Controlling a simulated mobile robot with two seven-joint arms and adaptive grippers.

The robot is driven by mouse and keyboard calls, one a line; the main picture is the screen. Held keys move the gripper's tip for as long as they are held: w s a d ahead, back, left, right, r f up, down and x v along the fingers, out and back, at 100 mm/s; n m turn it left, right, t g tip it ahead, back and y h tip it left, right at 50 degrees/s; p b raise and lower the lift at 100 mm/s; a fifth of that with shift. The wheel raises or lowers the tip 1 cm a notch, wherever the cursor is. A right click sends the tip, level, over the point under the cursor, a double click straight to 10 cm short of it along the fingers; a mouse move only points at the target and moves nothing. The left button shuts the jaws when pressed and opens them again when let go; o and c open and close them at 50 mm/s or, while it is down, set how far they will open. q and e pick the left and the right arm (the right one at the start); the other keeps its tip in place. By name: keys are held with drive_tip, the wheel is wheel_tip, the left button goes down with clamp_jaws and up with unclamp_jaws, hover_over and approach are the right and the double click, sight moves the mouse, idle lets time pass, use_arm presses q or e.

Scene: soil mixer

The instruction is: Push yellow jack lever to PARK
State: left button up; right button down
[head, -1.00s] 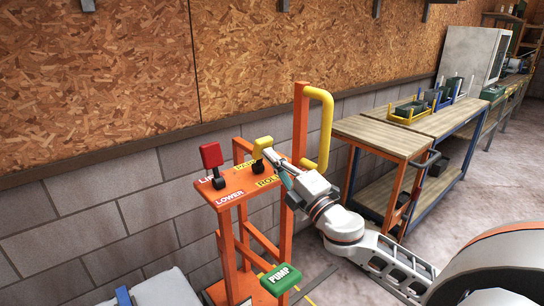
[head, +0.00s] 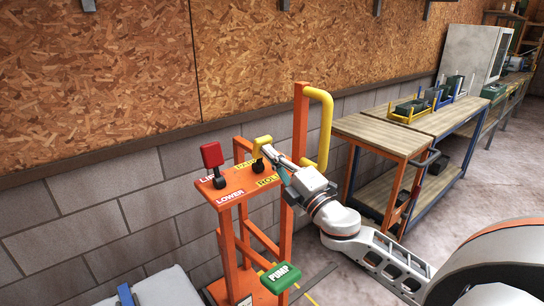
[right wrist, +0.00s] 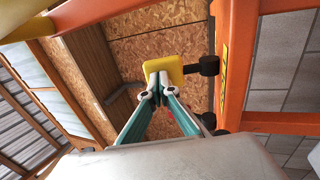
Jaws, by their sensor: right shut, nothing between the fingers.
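The yellow jack lever (head: 262,141) stands on the orange panel (head: 238,182), between the PARK label (head: 244,166) behind and the ROLL label (head: 268,181) in front. My right gripper (head: 267,150) is shut and empty, with its tips at the front side of the yellow handle. In the right wrist view the closed fingertips (right wrist: 158,90) overlap the yellow handle (right wrist: 175,68) and seem to touch it; any small gap is hard to tell. The fingers partly hide the lever's base in the head view. My left gripper is not in view.
A red lever (head: 212,155) stands left of the yellow one, by the LIFT and LOWER labels. A yellow grab handle (head: 326,130) on an orange post rises just right. A green PUMP pedal (head: 281,278) is below. A wooden-topped cart (head: 375,134) stands at right.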

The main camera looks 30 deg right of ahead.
sight(260, 141)
drive_tip(key=shift+w+r, duration=0.1)
drive_tip(key=shift+r, duration=0.1)
drive_tip(key=shift+w+r+p, duration=0.25)
drive_tip(key=shift+r+p, duration=0.05)
drive_tip(key=shift+p, duration=0.2)
drive_tip(key=shift+p+x, duration=0.7)
drive_tip(key=shift+x, duration=0.15)
drive_tip(key=shift+w+a+r+p, duration=0.1)
drive_tip(key=shift+w+r+p, duration=0.3)
drive_tip(key=shift+w, duration=0.7)
drive_tip(key=shift+p, duration=0.3)
